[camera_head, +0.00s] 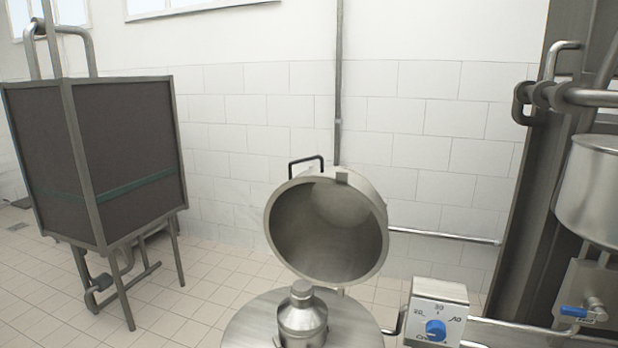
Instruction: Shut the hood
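The hood (371,195) is a round, hollow metal cover that stands tilted up, its open side facing me. A black handle (307,160) sits on its upper left rim. Below it is a round metal top (252,325) with a small metal dome-shaped fitting (302,318) on it. The hood's lower edge is close to the back of this top; the joint between them is not clear. Neither of my grippers shows in the head view.
A control box (437,313) with a blue knob stands right of the round top. Pipes, a metal vessel (592,190) and a blue-handled valve (584,313) are at the right. A dark panelled cabinet (125,150) stands at the left. Tiled floor (190,285) lies open between.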

